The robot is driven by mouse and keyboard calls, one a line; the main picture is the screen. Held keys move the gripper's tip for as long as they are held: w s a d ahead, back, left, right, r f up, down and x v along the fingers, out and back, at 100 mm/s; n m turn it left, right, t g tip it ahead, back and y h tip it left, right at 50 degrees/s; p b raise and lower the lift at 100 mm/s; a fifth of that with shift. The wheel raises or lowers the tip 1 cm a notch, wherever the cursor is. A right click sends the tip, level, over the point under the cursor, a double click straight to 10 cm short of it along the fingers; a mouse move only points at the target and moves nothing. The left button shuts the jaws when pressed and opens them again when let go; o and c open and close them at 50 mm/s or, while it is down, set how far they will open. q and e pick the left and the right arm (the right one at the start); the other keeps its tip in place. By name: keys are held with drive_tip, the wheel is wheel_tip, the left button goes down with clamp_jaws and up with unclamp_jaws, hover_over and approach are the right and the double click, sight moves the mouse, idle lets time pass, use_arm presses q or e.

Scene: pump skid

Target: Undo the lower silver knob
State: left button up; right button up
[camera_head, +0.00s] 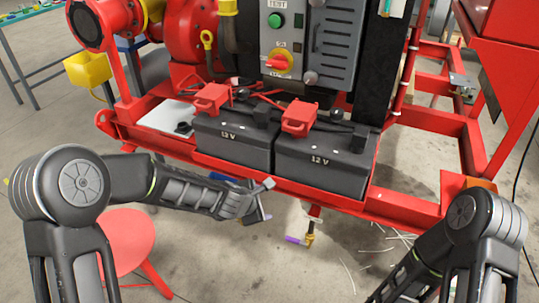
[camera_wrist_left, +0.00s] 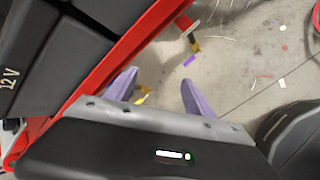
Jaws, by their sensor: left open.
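The lower silver knob (camera_head: 311,78) is a small round grey knob at the lower left of the grey louvred panel (camera_head: 330,40), just above the batteries. Another small knob (camera_head: 317,3) shows at the top edge of the head view, above it. My left gripper (camera_head: 266,201) is low in front of the batteries, well below the knob and apart from it. In the left wrist view its two purple fingers (camera_wrist_left: 160,92) are spread, with nothing held between them. The knob does not show in the wrist view. My right gripper is out of view.
Two black 12 V batteries (camera_head: 236,143) with red terminal covers stand on the red skid frame (camera_head: 400,205) below the panel. A red-yellow rotary switch (camera_head: 279,62) is left of the knob. A brass valve with purple handle (camera_head: 296,240) hangs below the frame. A red stool (camera_head: 125,238) stands lower left.

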use_arm(q)
drive_tip(key=s+a+f+m+g, duration=0.1)
drive_tip(key=s+f+m+g, duration=0.3)
drive_tip(key=s+f+m, duration=1.05)
drive_tip(key=s+d+f+m+g+h, duration=0.1)
drive_tip(key=s+f+m+g, duration=0.2)
drive_tip(key=s, duration=1.6)
wheel_tip(320, 180, down, 4)
drive_tip(key=shift+d+f+m, duration=0.15)
drive_tip(key=shift+d+m, duration=0.05)
drive_tip(key=shift+m, duration=0.95)
